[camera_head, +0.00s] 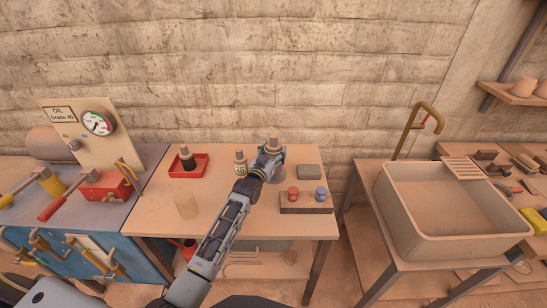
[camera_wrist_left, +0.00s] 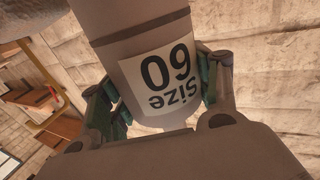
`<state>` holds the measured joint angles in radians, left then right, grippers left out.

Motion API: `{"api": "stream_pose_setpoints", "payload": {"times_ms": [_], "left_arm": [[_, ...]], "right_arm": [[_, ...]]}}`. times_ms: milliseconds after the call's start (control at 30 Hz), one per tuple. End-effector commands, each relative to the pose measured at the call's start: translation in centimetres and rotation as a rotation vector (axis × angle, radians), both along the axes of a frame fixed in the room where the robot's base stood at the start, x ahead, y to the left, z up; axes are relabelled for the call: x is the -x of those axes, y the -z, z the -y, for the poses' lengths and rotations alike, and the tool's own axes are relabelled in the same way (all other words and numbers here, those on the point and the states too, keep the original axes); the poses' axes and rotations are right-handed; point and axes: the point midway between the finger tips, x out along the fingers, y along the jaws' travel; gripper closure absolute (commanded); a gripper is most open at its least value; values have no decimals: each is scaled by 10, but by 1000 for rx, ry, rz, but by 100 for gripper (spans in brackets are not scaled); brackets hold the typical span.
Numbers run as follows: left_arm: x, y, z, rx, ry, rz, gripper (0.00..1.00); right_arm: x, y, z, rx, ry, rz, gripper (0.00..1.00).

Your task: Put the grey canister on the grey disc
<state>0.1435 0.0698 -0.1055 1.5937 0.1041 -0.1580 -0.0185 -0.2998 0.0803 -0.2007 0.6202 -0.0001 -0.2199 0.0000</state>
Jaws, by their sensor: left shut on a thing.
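My left gripper (camera_head: 270,155) reaches over the far middle of the wooden table. It is shut on a grey canister (camera_head: 274,140), of which the head view shows only the top. In the left wrist view, the canister (camera_wrist_left: 160,75) fills the middle between the fingers (camera_wrist_left: 165,95) and bears a white label reading "Size 60", upside down in that view. A rounded grey edge shows beside the gripper in the head view; I cannot tell whether it is the grey disc. Contact below the canister is hidden. My right gripper is not in view.
A small labelled bottle (camera_head: 240,163) stands just left of my gripper. A red tray (camera_head: 201,170) holds a dark bottle (camera_head: 187,158). A pale cylinder (camera_head: 185,204) stands front left.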

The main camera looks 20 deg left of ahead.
Motion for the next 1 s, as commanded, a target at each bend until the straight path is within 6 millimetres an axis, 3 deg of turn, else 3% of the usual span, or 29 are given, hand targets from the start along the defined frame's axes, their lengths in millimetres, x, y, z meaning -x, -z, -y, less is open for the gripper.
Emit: {"api": "stream_pose_setpoints", "payload": {"times_ms": [233, 733, 767, 900, 1000], "left_arm": [[0, 22, 0, 0, 0, 3, 90], [0, 27, 0, 0, 0, 3, 90], [0, 28, 0, 0, 0, 0, 36], [0, 28, 0, 0, 0, 0, 18], [0, 28, 0, 0, 0, 0, 17]], "right_arm": [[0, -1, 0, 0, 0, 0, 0], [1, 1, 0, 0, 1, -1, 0], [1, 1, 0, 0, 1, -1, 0], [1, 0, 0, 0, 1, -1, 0], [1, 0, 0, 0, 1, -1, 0]]}}
